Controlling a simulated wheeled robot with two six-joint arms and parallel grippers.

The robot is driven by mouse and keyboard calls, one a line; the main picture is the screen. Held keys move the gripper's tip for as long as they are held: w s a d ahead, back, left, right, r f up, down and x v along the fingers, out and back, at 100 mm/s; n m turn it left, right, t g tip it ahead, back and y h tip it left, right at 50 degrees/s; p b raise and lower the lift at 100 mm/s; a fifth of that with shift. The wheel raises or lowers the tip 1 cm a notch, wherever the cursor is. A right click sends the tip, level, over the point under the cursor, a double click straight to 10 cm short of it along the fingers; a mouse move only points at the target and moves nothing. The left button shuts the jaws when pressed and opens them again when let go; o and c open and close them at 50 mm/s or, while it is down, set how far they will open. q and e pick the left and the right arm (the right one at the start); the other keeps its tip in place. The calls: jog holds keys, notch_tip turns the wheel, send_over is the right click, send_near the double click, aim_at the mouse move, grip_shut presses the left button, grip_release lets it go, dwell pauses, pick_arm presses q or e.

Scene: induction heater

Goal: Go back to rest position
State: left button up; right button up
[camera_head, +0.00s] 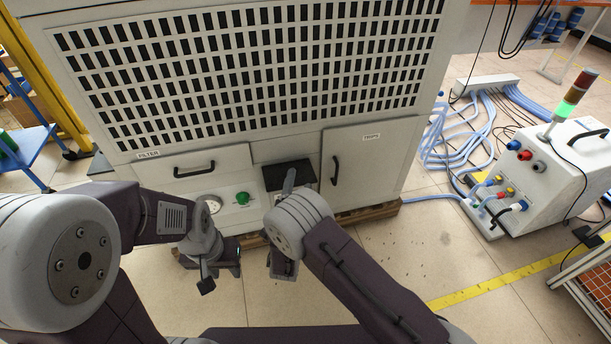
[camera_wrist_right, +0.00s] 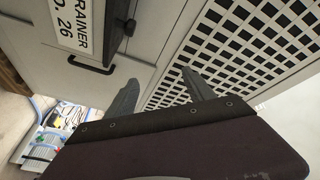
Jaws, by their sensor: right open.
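My left gripper (camera_head: 206,283) hangs low in front of the grey cabinet (camera_head: 290,142), at the left in the head view. Its fingers are small and partly hidden, so I cannot tell if they are apart. The cabinet's slotted grille (camera_wrist_right: 255,45) and grey panels fill the background there.
The cabinet has a filter drawer with a black handle (camera_head: 194,170), a green knob (camera_head: 242,198) and a right door (camera_head: 350,165). A white machine with a lit signal tower (camera_head: 565,108) stands at right beside blue hoses (camera_head: 470,130).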

jog(key=shift+w+d+r+m+h, duration=0.1)
jog(key=shift+d+r+m+h, duration=0.35)
jog(key=shift+d+r, duration=0.4)
jog(key=shift+a, duration=0.1)
